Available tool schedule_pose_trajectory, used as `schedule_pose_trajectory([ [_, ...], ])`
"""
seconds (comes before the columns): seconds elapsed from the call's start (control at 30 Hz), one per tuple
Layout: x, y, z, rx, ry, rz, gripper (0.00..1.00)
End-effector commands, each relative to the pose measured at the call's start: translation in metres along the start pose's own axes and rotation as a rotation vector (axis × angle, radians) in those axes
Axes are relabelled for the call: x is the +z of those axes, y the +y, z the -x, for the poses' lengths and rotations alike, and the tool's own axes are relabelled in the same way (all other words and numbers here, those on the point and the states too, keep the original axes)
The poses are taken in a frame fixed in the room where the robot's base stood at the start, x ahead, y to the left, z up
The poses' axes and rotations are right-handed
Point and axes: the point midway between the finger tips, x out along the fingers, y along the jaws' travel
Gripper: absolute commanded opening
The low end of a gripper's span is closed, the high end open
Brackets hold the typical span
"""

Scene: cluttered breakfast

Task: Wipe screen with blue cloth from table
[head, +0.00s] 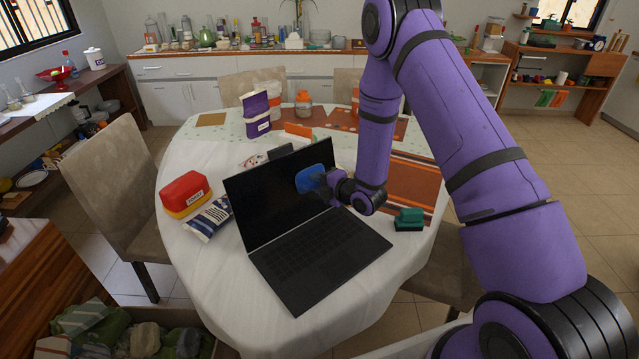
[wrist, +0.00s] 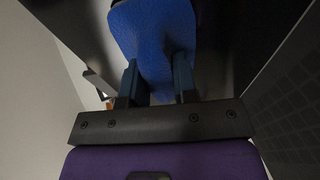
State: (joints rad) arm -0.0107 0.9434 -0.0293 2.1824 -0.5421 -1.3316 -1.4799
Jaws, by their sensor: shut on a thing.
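An open black laptop stands on the round table, its dark screen (head: 268,195) upright and facing me. My gripper (head: 326,184) is in front of the right half of the screen, shut on a blue cloth (head: 311,178). In the head view the cloth overlaps the screen; I cannot tell whether it touches the glass. In the wrist view the blue cloth (wrist: 155,45) hangs between the two fingers and spreads beyond them, with the dark screen behind it. The laptop's keyboard (head: 316,253) lies flat below my gripper.
A red and yellow box (head: 185,193) and a dark blue and white packet (head: 208,217) lie left of the laptop. A green object (head: 409,218) sits to its right. A purple bag (head: 255,114) and a jar (head: 303,104) stand behind. Chairs surround the white-covered table (head: 205,270).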

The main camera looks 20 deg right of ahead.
Motion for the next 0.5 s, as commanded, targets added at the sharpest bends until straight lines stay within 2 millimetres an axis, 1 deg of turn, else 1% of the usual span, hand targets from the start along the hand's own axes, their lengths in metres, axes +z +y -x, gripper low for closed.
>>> schedule_pose_trajectory([
  [0.17,-0.005,0.0,0.0,0.0,0.001,0.0,0.03],
  [0.5,-0.029,-0.001,-0.003,0.0,0.001,-0.001,0.03],
])
